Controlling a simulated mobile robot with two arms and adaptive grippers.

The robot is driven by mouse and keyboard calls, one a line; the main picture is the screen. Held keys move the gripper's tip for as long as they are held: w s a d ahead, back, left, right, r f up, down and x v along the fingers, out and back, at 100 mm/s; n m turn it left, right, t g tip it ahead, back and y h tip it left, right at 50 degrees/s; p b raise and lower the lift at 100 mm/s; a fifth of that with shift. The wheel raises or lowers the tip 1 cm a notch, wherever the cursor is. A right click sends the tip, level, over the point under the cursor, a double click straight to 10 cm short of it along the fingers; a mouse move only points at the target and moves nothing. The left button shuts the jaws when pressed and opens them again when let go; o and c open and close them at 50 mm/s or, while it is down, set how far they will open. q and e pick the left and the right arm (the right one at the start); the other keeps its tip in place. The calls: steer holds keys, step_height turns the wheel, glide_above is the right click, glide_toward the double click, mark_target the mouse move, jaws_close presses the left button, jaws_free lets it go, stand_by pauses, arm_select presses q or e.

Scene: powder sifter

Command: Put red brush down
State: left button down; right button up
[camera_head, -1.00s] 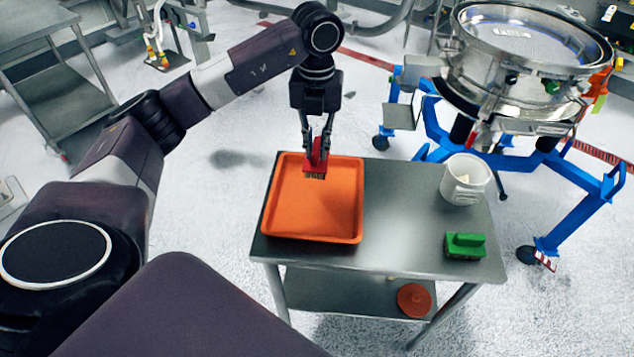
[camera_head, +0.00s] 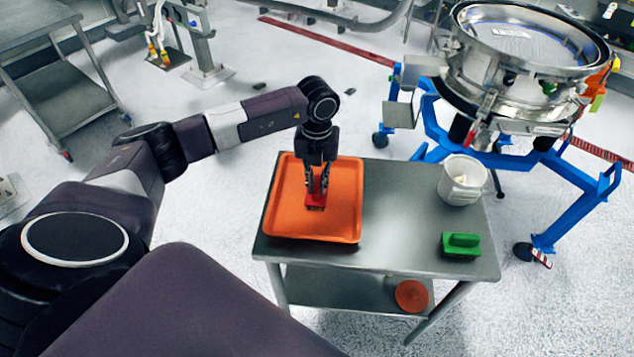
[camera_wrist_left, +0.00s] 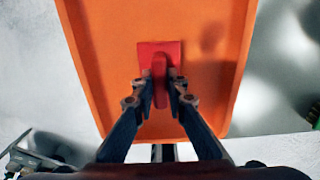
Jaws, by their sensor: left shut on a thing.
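The red brush (camera_head: 316,199) is in my left gripper (camera_head: 317,184), over the middle of the orange tray (camera_head: 282,213). The gripper is shut on the brush's handle, with the bristles facing down. In the left wrist view the red brush (camera_wrist_left: 158,60) sits between the fingertips (camera_wrist_left: 158,85), with the orange tray (camera_wrist_left: 100,60) beneath it. I cannot tell whether the bristles touch the tray floor. My right gripper is not in view.
The tray lies on a steel table (camera_head: 400,225). A green brush (camera_head: 460,245) and a white pitcher (camera_head: 462,180) stand on its right side. A steel sifter (camera_head: 525,60) on a blue frame (camera_head: 560,165) is behind. An orange round thing (camera_head: 411,295) lies on the lower shelf.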

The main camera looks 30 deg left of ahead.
mark_target(317, 183)
arm_select(q)
steer(key=c, duration=2.4)
jaws_free()
steer(key=shift+f, duration=0.15)
steer(key=o, duration=0.5)
steer(key=shift+c, duration=0.2)
steer(key=shift+r, duration=0.25)
steer(key=shift+w+r, duration=0.1)
steer(key=shift+r, duration=0.3)
step_height(317, 183, up, 11)
steer(key=b, duration=0.3)
